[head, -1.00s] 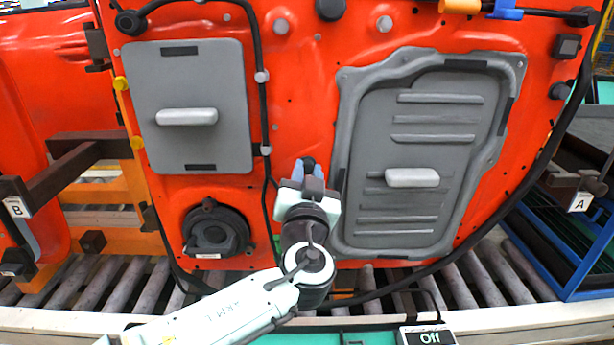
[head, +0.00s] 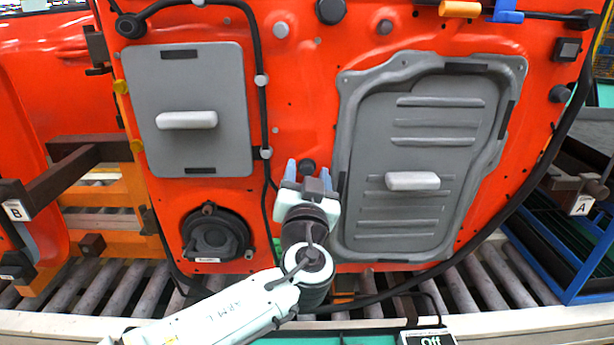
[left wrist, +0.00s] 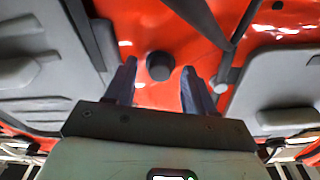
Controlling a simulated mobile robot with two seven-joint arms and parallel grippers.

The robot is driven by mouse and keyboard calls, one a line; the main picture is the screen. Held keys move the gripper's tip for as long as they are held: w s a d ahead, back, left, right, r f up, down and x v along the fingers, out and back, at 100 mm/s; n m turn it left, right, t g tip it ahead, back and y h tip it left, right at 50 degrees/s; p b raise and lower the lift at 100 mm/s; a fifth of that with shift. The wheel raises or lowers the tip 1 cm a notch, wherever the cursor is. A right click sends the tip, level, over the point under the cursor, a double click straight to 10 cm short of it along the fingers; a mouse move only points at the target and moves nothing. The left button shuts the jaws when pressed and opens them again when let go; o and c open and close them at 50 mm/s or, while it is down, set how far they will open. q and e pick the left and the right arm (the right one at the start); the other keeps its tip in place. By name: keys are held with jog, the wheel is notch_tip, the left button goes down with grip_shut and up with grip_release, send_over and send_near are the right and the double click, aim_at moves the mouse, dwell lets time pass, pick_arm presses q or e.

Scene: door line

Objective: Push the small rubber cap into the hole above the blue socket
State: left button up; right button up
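A small dark rubber cap (head: 308,166) sits against the red door panel (head: 300,100), between the two grey panels. In the left wrist view the cap (left wrist: 160,66) shows as a dark round plug between my fingers, with a gap on each side. My left gripper (head: 308,176) is open around it, its blue-grey fingertips near the door and not touching the cap. How deep the cap sits cannot be told. I cannot make out a blue socket near the cap; my gripper and arm cover the door just below it. My right gripper is not in view.
A grey panel (head: 190,100) with a white handle is at left, a larger grey panel (head: 410,215) at right. A black cable (head: 262,110) runs down left of my gripper. A black speaker (head: 214,235) is lower left. Rollers (head: 480,285) lie below the door.

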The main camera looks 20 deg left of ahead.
pick_arm(q)
jog(key=b+v, duration=0.4)
jog(key=v, duration=2.2)
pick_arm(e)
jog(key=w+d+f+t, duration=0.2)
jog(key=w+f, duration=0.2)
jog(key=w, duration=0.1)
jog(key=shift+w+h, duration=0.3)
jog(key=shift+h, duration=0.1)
pick_arm(q)
jog(key=shift+d, duration=0.15)
